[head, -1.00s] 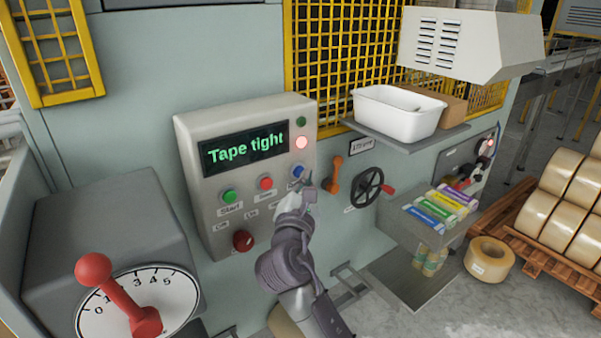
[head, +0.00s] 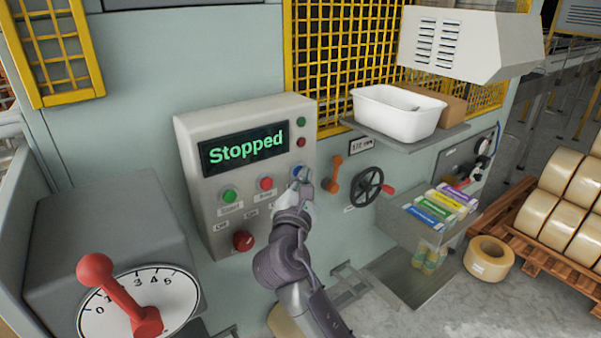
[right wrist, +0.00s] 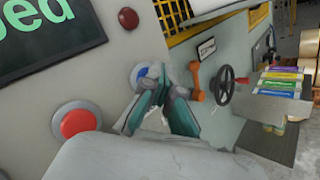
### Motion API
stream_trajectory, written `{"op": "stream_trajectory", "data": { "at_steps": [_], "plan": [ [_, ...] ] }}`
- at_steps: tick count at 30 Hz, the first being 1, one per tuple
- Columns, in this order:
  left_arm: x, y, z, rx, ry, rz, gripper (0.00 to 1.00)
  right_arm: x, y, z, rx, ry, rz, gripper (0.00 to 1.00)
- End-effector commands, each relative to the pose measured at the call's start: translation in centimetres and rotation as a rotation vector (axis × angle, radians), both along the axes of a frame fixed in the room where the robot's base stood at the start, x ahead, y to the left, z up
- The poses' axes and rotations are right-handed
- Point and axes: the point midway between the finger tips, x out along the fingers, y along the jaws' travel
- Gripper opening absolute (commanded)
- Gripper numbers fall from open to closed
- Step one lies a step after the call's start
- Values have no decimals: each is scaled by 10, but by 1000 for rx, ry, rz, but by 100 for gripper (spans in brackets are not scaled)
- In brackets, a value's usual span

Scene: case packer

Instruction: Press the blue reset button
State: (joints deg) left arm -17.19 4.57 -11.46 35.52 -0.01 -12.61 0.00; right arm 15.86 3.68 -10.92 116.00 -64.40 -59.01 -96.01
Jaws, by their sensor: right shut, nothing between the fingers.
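The blue reset button (head: 299,172) is at the right end of the button row on the grey control panel (head: 190,135). In the right wrist view the blue button (right wrist: 141,74) shows partly behind my fingers. My right gripper (head: 304,183) is shut and empty, with its fingertips at the blue button; I cannot tell if they touch it. It also shows in the right wrist view (right wrist: 158,78). The display (head: 244,148) reads "Stopped" in green. My left gripper is not in view.
A green button (head: 229,195) and a red button (head: 265,184) sit left of the blue one. A red knob (head: 243,241) is below. An orange lever (head: 333,174) and a black handwheel (head: 368,186) are close on the right. A grey dial box (head: 100,220) stands at lower left.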

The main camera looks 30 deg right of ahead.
Motion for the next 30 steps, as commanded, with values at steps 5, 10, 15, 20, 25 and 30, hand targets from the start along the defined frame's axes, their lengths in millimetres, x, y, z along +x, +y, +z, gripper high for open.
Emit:
{"op": "stream_trajectory", "data": {
  "at_steps": [5,10,15,20,25,30],
  "plan": [
    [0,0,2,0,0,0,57,-3,0,0,0,1,1,0],
    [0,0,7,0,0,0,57,-12,-1,0,0,2,1,0],
    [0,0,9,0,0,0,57,-17,-1,-1,0,1,1,0],
    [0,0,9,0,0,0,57,-17,-1,-1,0,1,1,0],
    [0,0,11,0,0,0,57,-21,-1,0,0,1,1,0],
    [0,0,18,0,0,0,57,-37,-3,1,1,1,1,0]
  ]
}}
